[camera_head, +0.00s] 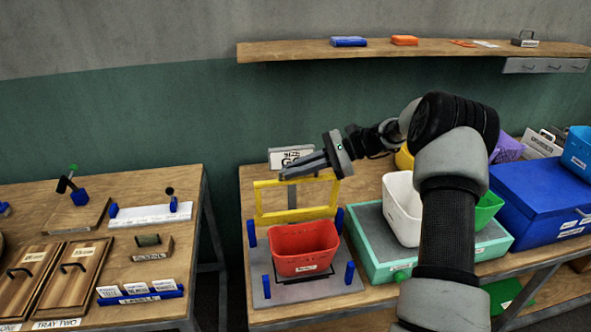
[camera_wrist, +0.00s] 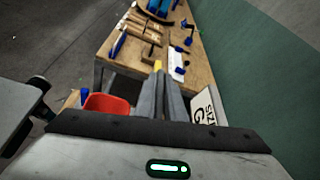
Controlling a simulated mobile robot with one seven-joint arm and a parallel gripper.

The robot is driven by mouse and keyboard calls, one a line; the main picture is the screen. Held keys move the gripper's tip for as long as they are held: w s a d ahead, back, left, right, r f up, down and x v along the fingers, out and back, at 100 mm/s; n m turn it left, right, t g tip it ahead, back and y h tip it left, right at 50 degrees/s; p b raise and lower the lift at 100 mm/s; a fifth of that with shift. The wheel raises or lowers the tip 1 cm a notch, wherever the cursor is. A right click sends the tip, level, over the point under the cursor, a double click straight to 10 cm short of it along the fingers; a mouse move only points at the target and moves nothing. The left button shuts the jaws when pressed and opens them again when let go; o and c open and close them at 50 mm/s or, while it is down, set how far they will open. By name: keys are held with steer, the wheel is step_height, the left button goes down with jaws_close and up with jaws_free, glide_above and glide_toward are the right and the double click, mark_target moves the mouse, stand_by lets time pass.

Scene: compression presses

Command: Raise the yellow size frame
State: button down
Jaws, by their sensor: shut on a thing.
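The yellow size frame (camera_head: 262,200) is an open rectangle that stands upright behind the red bin in the head view. My gripper (camera_head: 285,176) reaches in from the right, its fingers at the frame's top bar and shut on it. In the wrist view my gripper's fingers (camera_wrist: 159,70) are close together, with a small bit of the yellow frame (camera_wrist: 158,64) showing at their tips. The red bin (camera_head: 303,242) sits on a grey base plate (camera_head: 330,289) with blue corner posts (camera_head: 350,273). The red bin also shows in the wrist view (camera_wrist: 106,105).
A white sign (camera_head: 277,158) stands behind the frame, partly hidden by my gripper. A teal box (camera_head: 375,263), a white bin (camera_head: 402,208) and a blue box (camera_head: 535,205) are to the right. A gap separates this table from the left table (camera_head: 185,245).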

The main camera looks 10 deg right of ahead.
steer(key=shift+a+f, duration=0.1)
steer(key=c, duration=1.8)
jaws_free()
steer(key=shift+c, duration=0.2)
steer(key=b+v, duration=0.1)
steer(key=v, duration=1.6)
